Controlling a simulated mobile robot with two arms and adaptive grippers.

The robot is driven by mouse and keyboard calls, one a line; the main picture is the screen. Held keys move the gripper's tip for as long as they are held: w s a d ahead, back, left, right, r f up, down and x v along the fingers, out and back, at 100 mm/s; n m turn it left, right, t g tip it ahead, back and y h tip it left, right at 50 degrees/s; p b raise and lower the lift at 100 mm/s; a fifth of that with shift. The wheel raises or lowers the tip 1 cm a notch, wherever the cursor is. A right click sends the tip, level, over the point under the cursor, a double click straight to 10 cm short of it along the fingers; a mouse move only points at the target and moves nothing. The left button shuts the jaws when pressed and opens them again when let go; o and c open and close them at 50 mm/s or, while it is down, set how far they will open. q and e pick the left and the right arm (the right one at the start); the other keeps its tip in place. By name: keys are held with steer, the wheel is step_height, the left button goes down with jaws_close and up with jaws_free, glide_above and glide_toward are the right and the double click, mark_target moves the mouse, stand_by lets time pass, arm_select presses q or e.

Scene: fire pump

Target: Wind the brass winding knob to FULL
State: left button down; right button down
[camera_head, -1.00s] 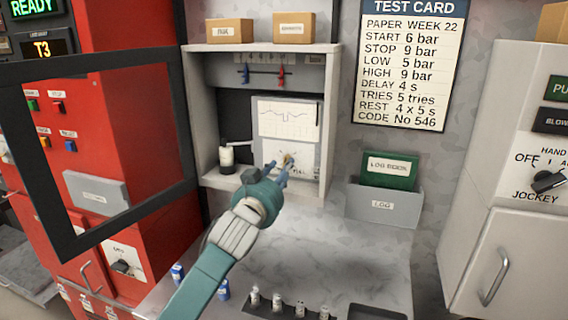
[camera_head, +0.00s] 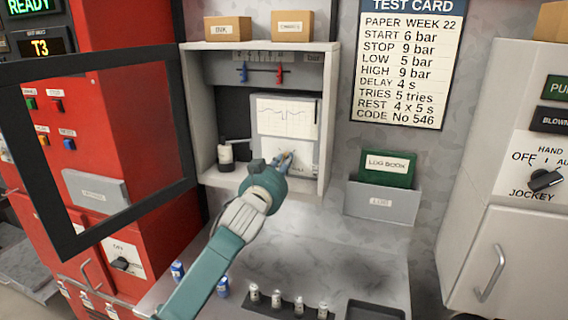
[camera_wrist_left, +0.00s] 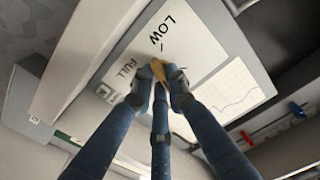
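The brass winding knob (camera_wrist_left: 158,70) sits on the white lower panel of the chart recorder (camera_head: 285,118), inside the open grey cabinet. In the left wrist view, LOW is printed above the knob and FULL to its left, with a short dark mark beside LOW. My left gripper (camera_head: 284,160) is at the knob, and its blue fingers (camera_wrist_left: 159,82) converge around it. They look shut on it, though contact on the left side is hard to make out. In the head view the fingers hide most of the knob. My right gripper is not in view.
The glazed cabinet door (camera_head: 100,150) stands open at left. A grey log holder (camera_head: 382,203) is at right. Small containers and a dark tray (camera_head: 375,310) are on the counter below.

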arm_select(q)
steer(key=shift+m, duration=0.3)
steer(key=m+p, duration=0.2)
steer(key=m, duration=0.1)
steer(key=shift+m, duration=0.3)
steer(key=m+p, duration=0.1)
steer(key=m, duration=0.2)
steer(key=shift+f+m, duration=0.1)
steer(key=shift+m, duration=0.2)
steer(key=m+p, duration=0.2)
steer(key=m, duration=0.1)
steer(key=shift+a+f+m, duration=0.1)
steer(key=shift+m, duration=0.2)
steer(key=m+p, duration=0.2)
steer(key=m, duration=0.3)
steer(key=shift+a, duration=0.1)
steer(key=m+p, duration=0.2)
steer(key=m, duration=0.4)
steer(key=shift+w+a+f, duration=0.1)
steer(key=shift+f, duration=0.05)
steer(key=shift+m, duration=0.4)
steer(key=c, duration=1.7)
jaws_free()
